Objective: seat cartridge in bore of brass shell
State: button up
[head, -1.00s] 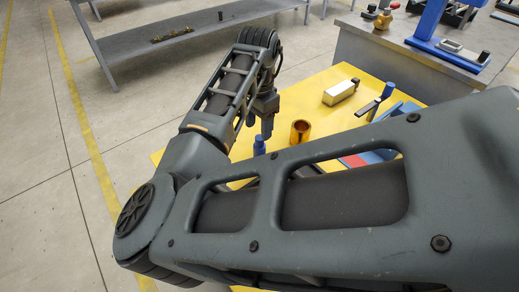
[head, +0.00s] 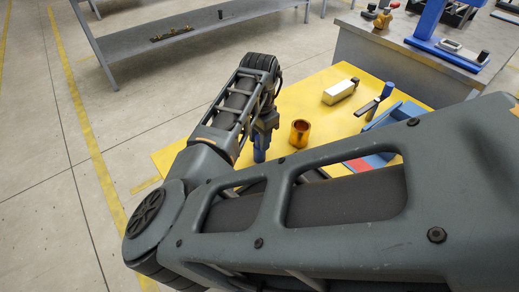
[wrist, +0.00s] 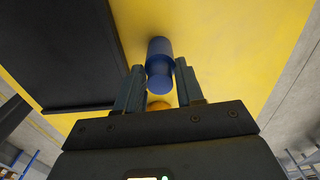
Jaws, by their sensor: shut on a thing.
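The blue cartridge (wrist: 159,62) is a short cylinder between the two fingers of my gripper (wrist: 161,85) in the wrist view. My gripper is shut on it. In the head view, my gripper (head: 261,147) is low over the yellow table, left of the brass shell; whether the cartridge touches the table is not clear. The brass shell (head: 299,133) stands upright on the table with its open bore facing up, apart from my gripper. A small orange-gold patch shows between the fingers in the wrist view, mostly hidden by the gripper.
A pale block with gold sides (head: 341,92) lies farther back on the yellow table (head: 300,88). To its right are a dark piece with a blue cylinder (head: 387,90) and a blue tray (head: 398,112). A black flat panel (wrist: 65,50) shows in the wrist view. My forearm hides the near table.

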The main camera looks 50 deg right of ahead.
grip_shut()
jog(key=shift+r, duration=0.15)
jog(key=shift+r, duration=0.65)
jog(key=r, duration=0.2)
jog(key=shift+d+r, duration=0.25)
jog(key=shift+r, duration=0.15)
jog(key=s+d+r+b, duration=0.1)
jog(key=s+d+r, duration=0.2)
jog(key=d+r, duration=0.3)
jog(key=d, duration=0.4)
jog(key=shift+s+d+r, duration=0.2)
jog(key=shift+d+r, duration=0.15)
